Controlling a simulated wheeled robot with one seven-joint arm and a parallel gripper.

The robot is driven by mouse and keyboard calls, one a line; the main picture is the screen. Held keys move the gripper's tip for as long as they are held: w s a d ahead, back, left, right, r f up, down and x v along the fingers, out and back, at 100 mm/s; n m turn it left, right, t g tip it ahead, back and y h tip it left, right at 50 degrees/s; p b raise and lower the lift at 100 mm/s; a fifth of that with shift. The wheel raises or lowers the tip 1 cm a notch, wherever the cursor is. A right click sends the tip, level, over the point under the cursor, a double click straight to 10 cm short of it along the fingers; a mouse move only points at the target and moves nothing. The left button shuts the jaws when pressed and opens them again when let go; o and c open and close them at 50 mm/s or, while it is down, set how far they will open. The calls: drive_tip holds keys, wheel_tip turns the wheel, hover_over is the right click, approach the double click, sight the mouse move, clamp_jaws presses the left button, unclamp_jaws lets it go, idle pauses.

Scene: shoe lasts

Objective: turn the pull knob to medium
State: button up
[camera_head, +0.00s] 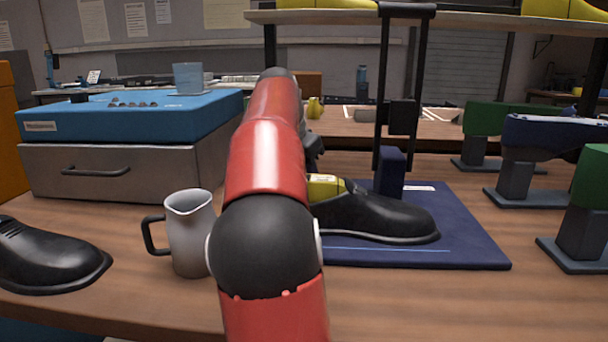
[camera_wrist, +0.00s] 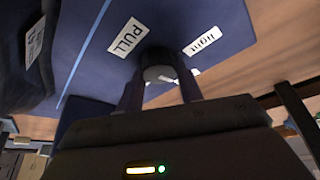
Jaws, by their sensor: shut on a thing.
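The pull knob (camera_wrist: 155,62) is a dark round knob on a blue board (camera_wrist: 215,18) in the wrist view. Another small white label (camera_wrist: 168,76) shows between the fingers, too covered to read. In the head view the blue board (camera_head: 465,245) carries a black shoe (camera_head: 385,215) on a yellow last; my red arm hides the knob and gripper there.
A grey jug (camera_head: 190,235) and another black shoe (camera_head: 45,258) stand left of my arm. A dark upright frame (camera_head: 400,115) rises at the board's back. Green and blue lasts on stands (camera_head: 515,180) line the right side. The front right table is clear.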

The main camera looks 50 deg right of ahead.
drive_tip(key=shift+m, duration=0.6)
drive_tip(key=shift+g, duration=0.3)
drive_tip(key=o, duration=1)
drive_tip(key=shift+r, duration=0.1)
